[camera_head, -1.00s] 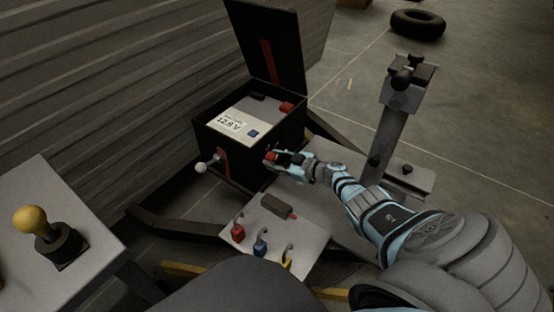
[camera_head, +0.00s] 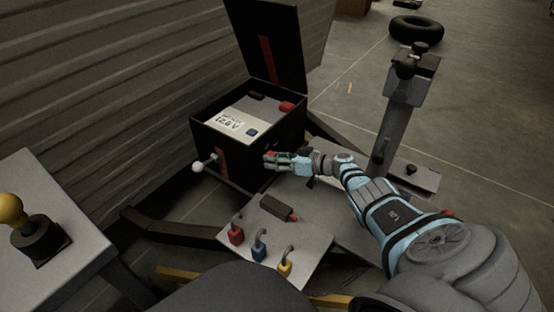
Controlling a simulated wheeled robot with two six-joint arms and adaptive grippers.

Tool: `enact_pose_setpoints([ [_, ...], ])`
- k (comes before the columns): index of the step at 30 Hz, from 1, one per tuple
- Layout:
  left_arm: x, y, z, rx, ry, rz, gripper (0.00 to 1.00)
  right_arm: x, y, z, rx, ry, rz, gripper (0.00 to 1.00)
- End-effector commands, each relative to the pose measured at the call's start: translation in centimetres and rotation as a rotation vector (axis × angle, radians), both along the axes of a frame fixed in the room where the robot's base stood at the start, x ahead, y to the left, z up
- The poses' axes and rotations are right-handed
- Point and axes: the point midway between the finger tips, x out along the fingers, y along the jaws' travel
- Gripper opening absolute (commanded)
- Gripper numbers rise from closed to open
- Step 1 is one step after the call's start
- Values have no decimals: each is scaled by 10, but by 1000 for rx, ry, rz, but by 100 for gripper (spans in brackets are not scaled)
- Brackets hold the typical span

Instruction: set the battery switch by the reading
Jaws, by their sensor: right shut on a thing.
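The battery box (camera_head: 272,139) is black with its lid (camera_head: 268,48) standing open. Inside is a battery with a pale label (camera_head: 231,120); its small voltage reading looks like 12.6 V, but is hard to read now. My right gripper (camera_head: 272,160) is at the box's right-hand face, shut on a small red switch knob (camera_head: 270,154). The fingers cover most of the knob, so I cannot tell its setting. A white ball-ended lever (camera_head: 199,167) sticks out from the box's front face. My left gripper is not in view.
A grey plate (camera_head: 305,228) in front of the box bears red, blue and yellow padlocks (camera_head: 259,247) and a dark red-tipped bar (camera_head: 278,207). A jack post (camera_head: 396,120) stands behind my right arm. A yellow-knobbed lever (camera_head: 12,210) is at far left.

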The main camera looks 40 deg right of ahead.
Motion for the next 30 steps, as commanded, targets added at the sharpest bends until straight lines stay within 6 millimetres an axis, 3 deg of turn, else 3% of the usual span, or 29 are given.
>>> enact_pose_setpoints([
  [8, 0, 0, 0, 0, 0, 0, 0, 3, -3, 5, -1, -10, -7, 8],
  [9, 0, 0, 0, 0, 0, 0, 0, 3, -3, 5, -1, -10, -7, 38],
  [12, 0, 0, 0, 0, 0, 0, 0, 2, -3, 4, -2, -8, -7, 55],
  [26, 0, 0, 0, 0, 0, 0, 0, -5, -5, 4, -5, -5, -2, 55],
  [30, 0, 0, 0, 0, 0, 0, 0, -37, -18, 4, -7, 0, 2, 55],
])
